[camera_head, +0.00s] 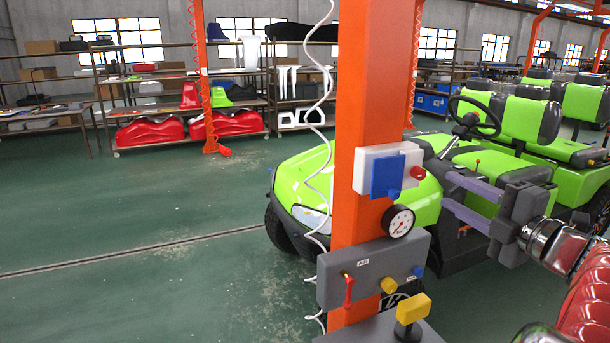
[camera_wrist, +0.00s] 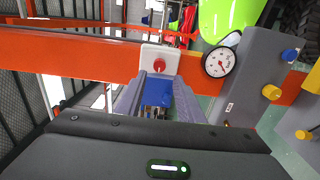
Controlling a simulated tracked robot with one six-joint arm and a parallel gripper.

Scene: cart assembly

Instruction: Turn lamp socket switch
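A white lamp socket box (camera_head: 365,168) with a blue cover (camera_head: 386,177) is mounted on the orange column. Its red switch knob (camera_head: 418,173) sticks out from the right side. My gripper (camera_head: 446,189) is to the right of the knob, fingers spread and pointing left toward it, with nothing between them. A gap shows between the fingertips and the knob. In the wrist view the white box (camera_wrist: 170,53) and red knob (camera_wrist: 159,64) are just beyond the fingertips (camera_wrist: 161,77), and the blue cover (camera_wrist: 158,92) shows between the fingers.
The orange column (camera_head: 356,90) carries a pressure gauge (camera_head: 398,221) and a grey control box (camera_head: 345,277) below the socket. A yellow button (camera_head: 412,308) stands lower. A green cart (camera_head: 300,185) is behind the column. Floor at left is clear.

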